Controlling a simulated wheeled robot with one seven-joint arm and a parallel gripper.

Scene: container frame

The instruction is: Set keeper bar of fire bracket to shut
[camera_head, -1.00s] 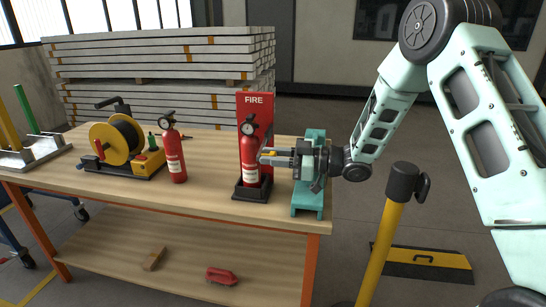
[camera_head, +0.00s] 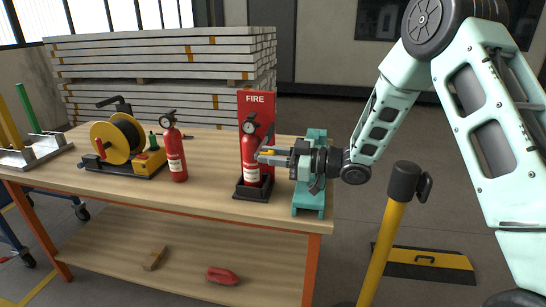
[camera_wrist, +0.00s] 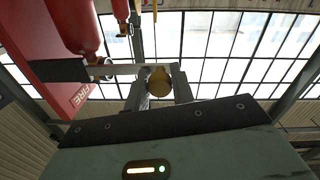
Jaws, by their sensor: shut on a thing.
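The fire bracket (camera_head: 262,112) is a red backplate marked FIRE with a black base on the workbench. A red extinguisher (camera_head: 250,160) with a gauge stands upright in it. My gripper (camera_head: 264,156) reaches in from the right, in front of the bracket beside the extinguisher. In the wrist view the grey keeper bar (camera_wrist: 123,69) runs from a dark mount at the red plate to a yellow knob (camera_wrist: 159,82). My gripper (camera_wrist: 158,88) is shut on that knob, one finger on each side. In the head view the fingers hide most of the bar, so its exact angle cannot be told.
A second extinguisher (camera_head: 175,155) stands free to the left, near a yellow cable reel (camera_head: 115,140). A teal stand (camera_head: 310,195) is at the bench's right end, close behind my wrist. A yellow post (camera_head: 382,245) rises in front of the bench's right side.

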